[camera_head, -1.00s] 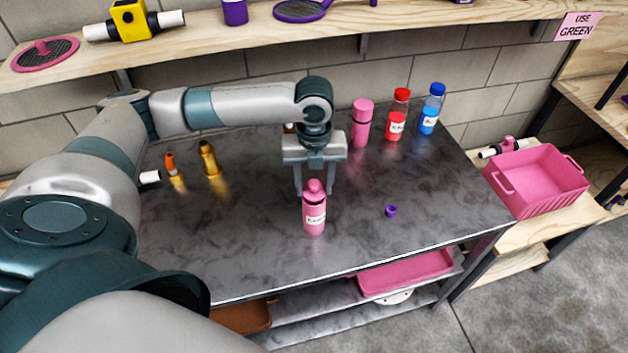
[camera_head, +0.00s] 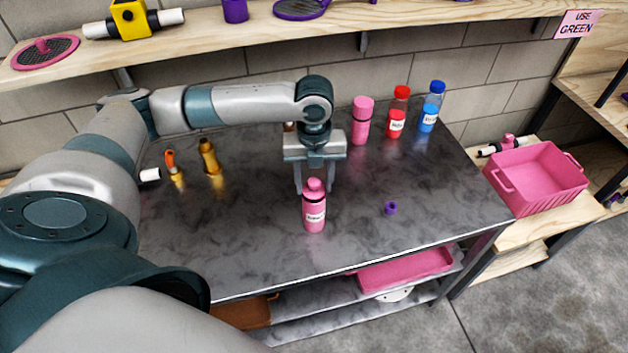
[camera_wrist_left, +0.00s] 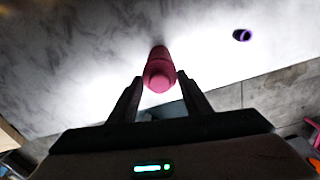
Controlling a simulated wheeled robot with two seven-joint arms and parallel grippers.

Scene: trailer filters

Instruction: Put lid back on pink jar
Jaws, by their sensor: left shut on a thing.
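A pink jar (camera_head: 314,218) with a white label stands upright on the dark metal table, near its front edge. Its pink lid (camera_head: 314,185) is on top of it; I cannot tell whether it is fully seated. My left gripper (camera_head: 314,188) points down over the jar, with its fingers on either side of the lid. In the left wrist view the round pink lid (camera_wrist_left: 159,80) sits between the fingertips, with the jar beyond it. My left gripper is shut on the lid. My right gripper is not in view.
Another pink bottle (camera_head: 361,121), a red one (camera_head: 396,122) and a blue one (camera_head: 429,117) stand at the back right. A small purple ring (camera_head: 391,208) lies right of the jar. Two gold nozzles (camera_head: 210,157) stand left. A pink crate (camera_head: 538,181) sits beyond the table's right edge.

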